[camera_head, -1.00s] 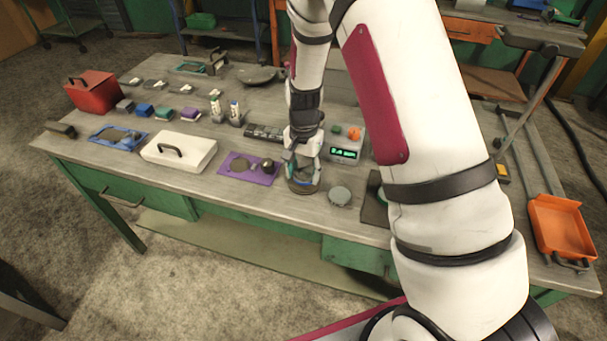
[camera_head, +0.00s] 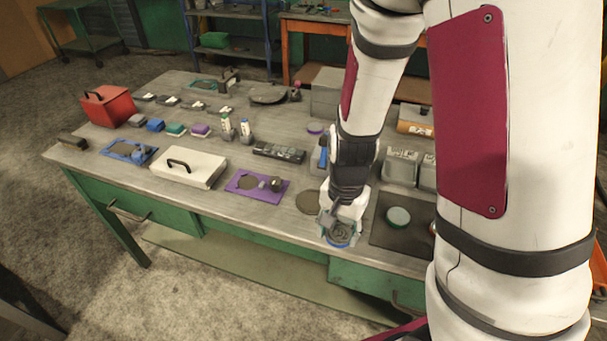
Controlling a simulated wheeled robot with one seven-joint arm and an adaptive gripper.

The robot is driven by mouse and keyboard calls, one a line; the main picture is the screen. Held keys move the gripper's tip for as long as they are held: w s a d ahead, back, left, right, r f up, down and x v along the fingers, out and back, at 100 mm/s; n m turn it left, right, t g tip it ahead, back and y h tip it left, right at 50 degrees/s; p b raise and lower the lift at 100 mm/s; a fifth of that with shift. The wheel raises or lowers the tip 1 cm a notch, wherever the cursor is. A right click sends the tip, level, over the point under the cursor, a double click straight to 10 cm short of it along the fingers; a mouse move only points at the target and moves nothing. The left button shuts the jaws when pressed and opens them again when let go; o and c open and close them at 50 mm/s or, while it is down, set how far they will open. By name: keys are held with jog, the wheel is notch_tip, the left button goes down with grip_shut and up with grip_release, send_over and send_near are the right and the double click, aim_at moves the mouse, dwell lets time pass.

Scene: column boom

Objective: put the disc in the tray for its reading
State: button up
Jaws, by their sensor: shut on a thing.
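A purple tray (camera_head: 240,190) with a round recess and a dark knob lies left of my gripper. A blue tray (camera_head: 117,153) of similar form lies farther left. The display with a reading that showed earlier is hidden behind my arm.
A flat brown round patch (camera_head: 309,202) lies just left of my gripper. A dark mat (camera_head: 390,238) with a pale green-rimmed round piece (camera_head: 398,216) is to the right. A white lidded box (camera_head: 188,170), a red box (camera_head: 108,106) and small coloured blocks stand left.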

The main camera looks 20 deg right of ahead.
jog(key=w+n, duration=0.3)
jog(key=w, duration=0.2)
jog(key=w+n, duration=0.3)
jog(key=w, duration=0.2)
jog(key=w+r+n, duration=0.1)
jog(key=w+n, duration=0.2)
jog(key=w, duration=0.2)
jog(key=shift+w+a+r, duration=0.1)
jog(key=shift+w+a, duration=0.15)
jog(key=shift+a, duration=0.15)
